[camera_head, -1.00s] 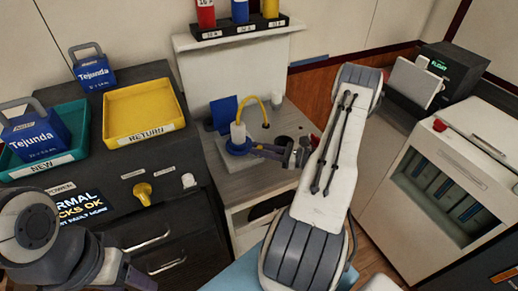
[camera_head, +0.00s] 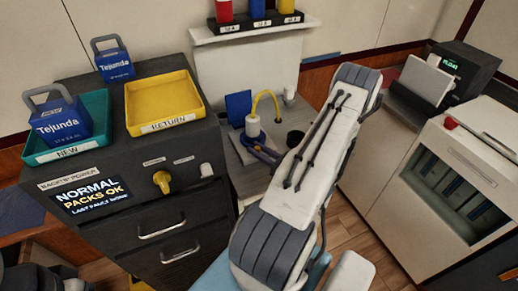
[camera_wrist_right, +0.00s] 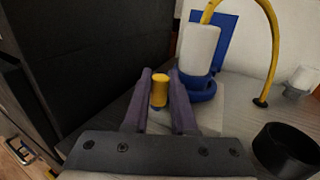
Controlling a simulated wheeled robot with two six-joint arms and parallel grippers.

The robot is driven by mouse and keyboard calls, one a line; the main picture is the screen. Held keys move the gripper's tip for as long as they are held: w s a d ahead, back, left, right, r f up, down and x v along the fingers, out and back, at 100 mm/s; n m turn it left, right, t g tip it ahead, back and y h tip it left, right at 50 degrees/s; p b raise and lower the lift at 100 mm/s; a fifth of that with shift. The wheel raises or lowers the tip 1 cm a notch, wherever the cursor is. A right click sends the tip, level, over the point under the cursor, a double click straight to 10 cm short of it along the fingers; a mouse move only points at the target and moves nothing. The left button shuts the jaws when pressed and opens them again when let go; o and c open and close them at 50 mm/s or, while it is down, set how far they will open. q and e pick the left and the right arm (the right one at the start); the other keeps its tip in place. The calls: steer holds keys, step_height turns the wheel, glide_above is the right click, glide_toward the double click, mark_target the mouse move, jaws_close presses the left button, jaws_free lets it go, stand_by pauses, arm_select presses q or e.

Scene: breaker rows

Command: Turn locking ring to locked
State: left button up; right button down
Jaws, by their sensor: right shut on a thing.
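The blue locking ring (camera_head: 250,139) sits around the base of a white plug (camera_head: 252,125) with a yellow cable, on a low plate. The ring also shows in the right wrist view (camera_wrist_right: 197,87). My right gripper (camera_head: 264,154) is at the ring's front right side, partly hidden by my arm. In the right wrist view its purple fingers (camera_wrist_right: 160,88) stand on both sides of a short yellow knob (camera_wrist_right: 159,91) with blue below, which seems to be the ring's handle; they are shut on it. The knob's join to the ring is hidden. My left gripper is out of view.
A black round cup (camera_wrist_right: 286,150) stands close at the gripper's right. A blue upright panel (camera_head: 238,108) is behind the plug. A dark cabinet with the yellow return tray (camera_head: 163,128) and teal new tray (camera_head: 88,148) stands at left. A white machine (camera_head: 458,165) stands at right.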

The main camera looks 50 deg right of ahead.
steer(key=shift+w+a, duration=0.8)
steer(key=shift+w, duration=0.1)
steer(key=shift+a, duration=0.1)
steer(key=c, duration=0.7)
jaws_free()
steer(key=shift+w, duration=0.15)
steer(key=shift+c, duration=0.2)
steer(key=shift+s+b, duration=0.4)
steer(key=shift+s, duration=0.15)
steer(key=s+b, duration=0.2)
steer(key=s, duration=0.6)
steer(key=shift+s, duration=0.15)
steer(key=shift+s+a, duration=0.15)
steer(key=shift+s, duration=0.5)
